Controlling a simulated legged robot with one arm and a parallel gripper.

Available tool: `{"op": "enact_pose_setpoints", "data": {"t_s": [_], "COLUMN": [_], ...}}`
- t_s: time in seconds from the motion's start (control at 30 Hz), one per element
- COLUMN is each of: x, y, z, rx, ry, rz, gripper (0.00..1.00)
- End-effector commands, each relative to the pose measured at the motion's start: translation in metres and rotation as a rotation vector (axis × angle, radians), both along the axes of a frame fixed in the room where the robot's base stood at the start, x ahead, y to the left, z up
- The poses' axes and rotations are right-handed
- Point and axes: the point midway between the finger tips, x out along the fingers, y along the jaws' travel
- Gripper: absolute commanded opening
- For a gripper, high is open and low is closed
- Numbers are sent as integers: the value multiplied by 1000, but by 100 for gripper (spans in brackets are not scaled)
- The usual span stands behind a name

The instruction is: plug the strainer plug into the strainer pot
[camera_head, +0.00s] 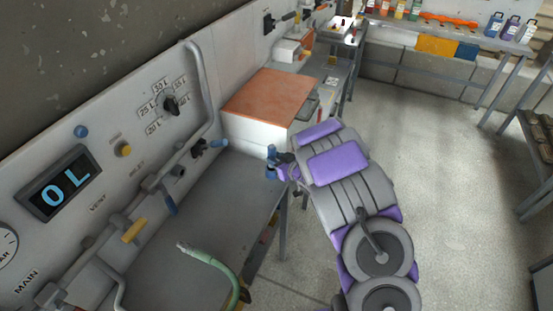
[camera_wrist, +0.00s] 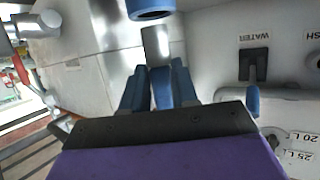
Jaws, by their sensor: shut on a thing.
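My gripper (camera_head: 277,166) is out over the right edge of the grey bench in the head view. In the wrist view, its blue fingers (camera_wrist: 156,80) are shut on the strainer plug, a blue piece (camera_wrist: 161,92) with a pale metal cylinder (camera_wrist: 155,42) beyond the fingertips. A blue round end, seemingly the strainer pot (camera_wrist: 150,9), is cut off by the top edge of the wrist view, apart from the plug. In the head view it appears to be the blue fitting (camera_head: 217,143) on the wall pipework, left of my gripper. The pot's inside is hidden.
The grey bench (camera_head: 215,205) has bare room below the pipework. A green hose (camera_head: 225,268) rises at its front. A white box with an orange top (camera_head: 270,97) stands behind my gripper. Pipes and valve handles stick out from the wall panel. The floor (camera_head: 455,190) at right is clear.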

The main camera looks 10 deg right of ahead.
Motion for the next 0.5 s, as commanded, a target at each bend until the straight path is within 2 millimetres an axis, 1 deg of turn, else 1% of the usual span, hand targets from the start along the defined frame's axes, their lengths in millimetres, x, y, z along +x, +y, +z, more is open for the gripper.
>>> {"op": "enact_pose_setpoints", "data": {"t_s": [0.27, 0.5], "x": [0, 0], "y": [0, 0], "z": [0, -5], "rx": [0, 0], "ry": [-1, -1], "rz": [0, 0], "gripper": [0, 0]}}
